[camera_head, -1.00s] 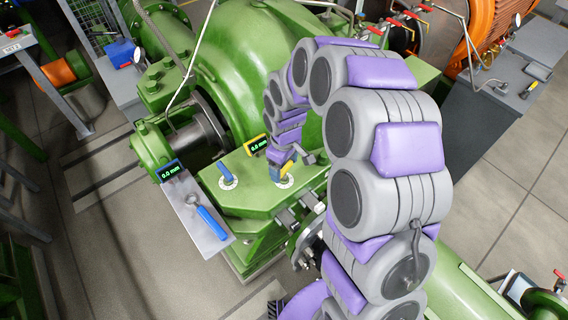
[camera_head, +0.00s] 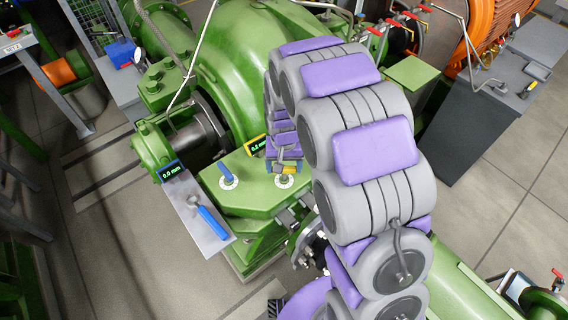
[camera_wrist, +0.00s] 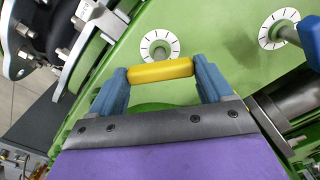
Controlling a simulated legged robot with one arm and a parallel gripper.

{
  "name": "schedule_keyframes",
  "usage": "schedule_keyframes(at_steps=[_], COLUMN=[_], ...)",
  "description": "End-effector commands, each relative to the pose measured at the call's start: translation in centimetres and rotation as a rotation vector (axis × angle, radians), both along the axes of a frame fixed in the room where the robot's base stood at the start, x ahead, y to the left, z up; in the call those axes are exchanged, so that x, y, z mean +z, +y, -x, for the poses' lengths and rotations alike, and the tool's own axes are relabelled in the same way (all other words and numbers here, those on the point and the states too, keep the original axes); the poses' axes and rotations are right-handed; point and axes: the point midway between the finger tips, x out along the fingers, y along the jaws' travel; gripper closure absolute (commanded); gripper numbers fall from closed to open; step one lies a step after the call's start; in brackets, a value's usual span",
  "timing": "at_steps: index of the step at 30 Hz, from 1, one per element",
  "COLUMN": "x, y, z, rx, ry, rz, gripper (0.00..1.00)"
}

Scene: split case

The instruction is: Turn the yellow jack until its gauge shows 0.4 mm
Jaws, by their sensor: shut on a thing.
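The yellow jack (camera_head: 284,169) stands on the green casing with a round white dial (camera_head: 284,182) at its foot. Its yellow bar (camera_wrist: 160,71) spans between my blue fingers in the wrist view. My gripper (camera_head: 283,166) is shut on this bar. The dial (camera_wrist: 160,47) with tick marks shows just beyond the bar. The yellow-framed gauge (camera_head: 257,145) has lit digits, too small and partly covered by my arm to read surely.
A blue jack (camera_head: 227,173) stands left of the yellow one, its dial (camera_wrist: 278,28) at the upper right of the wrist view. A blue-framed gauge (camera_head: 171,171) reads 0.0 mm. A blue-handled tool (camera_head: 210,221) lies on a grey plate.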

Motion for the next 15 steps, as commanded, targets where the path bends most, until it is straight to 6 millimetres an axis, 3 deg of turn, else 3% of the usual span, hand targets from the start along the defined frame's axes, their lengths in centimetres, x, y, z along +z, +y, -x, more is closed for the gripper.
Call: schedule_keyframes(at_steps=[15], x=[0.22], y=[0.07], z=[-0.29], rx=[-0.265], ry=[-0.009], rz=[-0.003], gripper=[0.51])
